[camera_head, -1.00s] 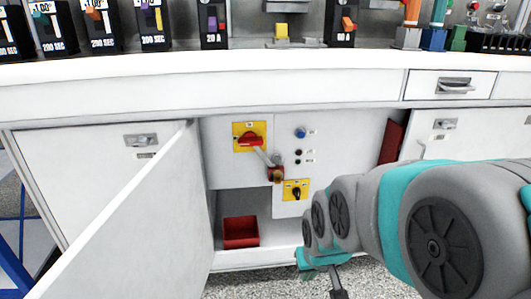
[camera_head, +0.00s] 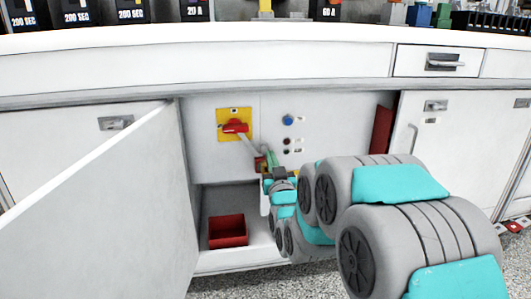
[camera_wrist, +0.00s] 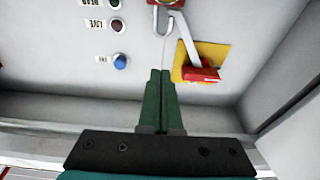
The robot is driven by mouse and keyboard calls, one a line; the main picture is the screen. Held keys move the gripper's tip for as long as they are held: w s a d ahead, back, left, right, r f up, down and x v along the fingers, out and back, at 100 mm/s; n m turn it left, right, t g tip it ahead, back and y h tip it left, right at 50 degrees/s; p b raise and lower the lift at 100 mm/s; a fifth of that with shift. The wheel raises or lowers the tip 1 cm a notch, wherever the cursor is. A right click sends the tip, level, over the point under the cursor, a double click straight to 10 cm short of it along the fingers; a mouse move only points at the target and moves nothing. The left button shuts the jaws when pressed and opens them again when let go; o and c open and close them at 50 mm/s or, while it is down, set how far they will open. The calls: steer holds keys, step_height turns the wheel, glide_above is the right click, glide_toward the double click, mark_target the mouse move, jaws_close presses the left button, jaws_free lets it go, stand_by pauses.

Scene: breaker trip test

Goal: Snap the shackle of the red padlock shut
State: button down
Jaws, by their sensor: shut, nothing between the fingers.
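The red padlock (camera_head: 260,164) hangs at the end of the grey lever on the cabinet's inner panel. In the head view it is partly hidden behind my gripper (camera_head: 269,157). In the wrist view only the lower edge of its red body (camera_wrist: 167,2) shows at the top edge, with the grey curved shackle (camera_wrist: 172,31) beside the lever. I cannot tell how far the shackle sits in the body. My gripper's green fingers (camera_wrist: 160,73) are shut and empty, pointing toward the shackle and appearing close to it, with a small gap in the picture.
A red rotary handle (camera_head: 235,127) sits on a yellow plate (camera_head: 222,116). A blue button (camera_head: 288,120) is on the panel to its right. A red bin (camera_head: 228,231) stands in the open compartment below. The open white door (camera_head: 90,205) bounds the left side.

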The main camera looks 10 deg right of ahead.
steer(key=r+t, duration=0.1)
step_height(320, 180, up, 3)
steer(key=p, duration=0.2)
glide_above(265, 146)
steer(key=s, duration=0.2)
steer(key=shift+w+r, duration=0.15)
steer(key=shift+r, duration=0.05)
step_height(265, 146, down, 3)
steer(key=shift+f+b, duration=0.2)
steer(key=shift+b, duration=0.15)
steer(key=shift+f, duration=0.35)
steer(key=shift+f+b, duration=0.3)
steer(key=shift+f, duration=0.95)
